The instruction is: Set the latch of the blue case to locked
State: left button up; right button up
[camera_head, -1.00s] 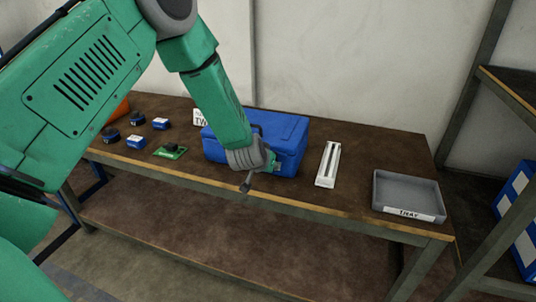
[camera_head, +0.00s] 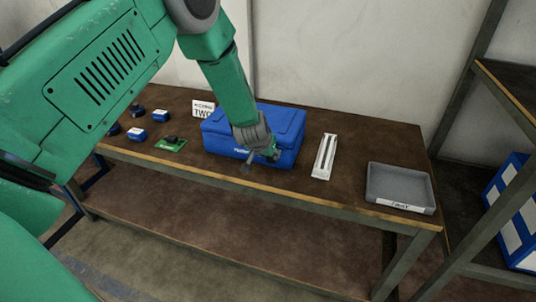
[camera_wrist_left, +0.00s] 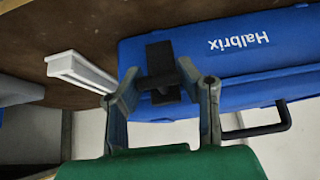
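The blue case (camera_head: 285,125) sits closed on the workbench, its lettered front facing the bench's front edge. In the left wrist view the case (camera_wrist_left: 290,60) shows its lettering upside down and a black latch (camera_wrist_left: 162,55) with a crossbar. My left gripper (camera_head: 261,161) is at the case front, pointing down at it. In the left wrist view its fingers (camera_wrist_left: 160,78) stand apart, one on each side of the latch. Whether they touch the latch is not clear. The latch is hidden behind the gripper in the head view. My right gripper is not in view.
A white slotted holder (camera_head: 324,157) stands right of the case, and a grey tray (camera_head: 400,184) farther right. A green board (camera_head: 170,144) and small blue boxes (camera_head: 137,133) lie left. A black handle (camera_wrist_left: 270,130) sticks out from the case near my left gripper.

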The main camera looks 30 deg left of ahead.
pick_arm(q)
jog(key=shift+o, duration=1.4)
jog(key=shift+w, duration=0.1)
jog(key=shift+r, duration=0.1)
jog(key=v, duration=1.1)
jog(key=shift+s+r, duration=0.2)
jog(key=shift+a, duration=0.1)
